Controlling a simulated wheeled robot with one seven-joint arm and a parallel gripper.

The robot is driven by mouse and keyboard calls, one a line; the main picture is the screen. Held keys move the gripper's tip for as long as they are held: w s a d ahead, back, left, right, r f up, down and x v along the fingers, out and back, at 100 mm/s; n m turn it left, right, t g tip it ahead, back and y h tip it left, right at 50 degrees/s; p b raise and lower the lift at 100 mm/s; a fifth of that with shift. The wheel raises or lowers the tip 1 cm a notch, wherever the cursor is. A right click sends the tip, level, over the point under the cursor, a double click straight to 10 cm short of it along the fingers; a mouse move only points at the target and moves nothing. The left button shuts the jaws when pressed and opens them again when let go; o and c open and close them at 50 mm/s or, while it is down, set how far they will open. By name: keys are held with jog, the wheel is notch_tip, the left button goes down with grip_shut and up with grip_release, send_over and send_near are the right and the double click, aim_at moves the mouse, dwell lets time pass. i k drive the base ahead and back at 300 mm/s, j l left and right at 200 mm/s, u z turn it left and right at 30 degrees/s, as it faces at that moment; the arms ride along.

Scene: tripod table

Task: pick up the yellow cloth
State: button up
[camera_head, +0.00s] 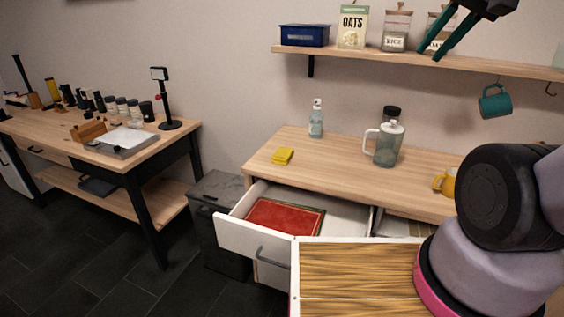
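The yellow cloth (283,156) lies folded on the wooden counter (330,163), near its left end. My gripper (438,53) is at the top right of the view, in front of the wall shelf. Its two dark teal fingers point down and left and stand apart, with nothing between them. It is well above and to the right of the cloth, and not touching it. Nothing hides the cloth.
A spray bottle (316,119) stands behind the cloth; a glass pitcher (385,145) and yellow mug (446,182) are to its right. An open drawer (250,233) holding a red item (284,217) juts out below. The shelf (430,59) overhangs the counter.

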aim_at(283, 156)
jog(key=l+u, duration=0.4)
jog(key=k+l+u, duration=0.1)
jog(key=l+u, duration=0.35)
jog(key=k+l+u, duration=0.1)
jog(key=l+u, duration=0.3)
jog(key=k+l+u, duration=0.15)
jog(key=l+u, duration=0.25)
jog(key=j, duration=0.1)
